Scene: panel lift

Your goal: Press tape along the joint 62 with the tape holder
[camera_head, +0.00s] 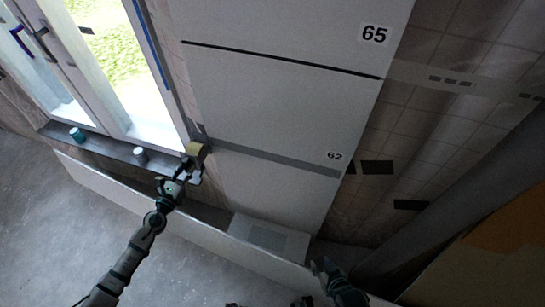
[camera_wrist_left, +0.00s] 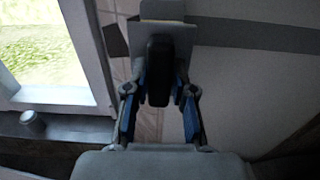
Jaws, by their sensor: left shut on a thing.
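Joint 62 shows as a wide grey strip (camera_head: 275,157) across the pale panel, with the label 62 near its right end. The strip also shows in the left wrist view (camera_wrist_left: 265,35). My left gripper (camera_head: 182,170) is shut on the tape holder (camera_head: 196,150), at the left end of the strip by the window. In the left wrist view, the holder's dark handle (camera_wrist_left: 159,70) sits between my left fingers (camera_wrist_left: 158,92), with its grey and yellowish head beyond. Contact between head and wall cannot be told. My right gripper (camera_head: 321,267) is low at the panel's foot; its fingers are too small to judge.
A window (camera_head: 120,60) with a sill (camera_head: 105,145) is on the left; a teal can (camera_head: 77,134) and a grey can (camera_head: 140,155) stand on the sill. A thin dark joint (camera_head: 280,58) runs higher, below label 65. A long pale board (camera_head: 180,220) and a box (camera_head: 268,236) lie below.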

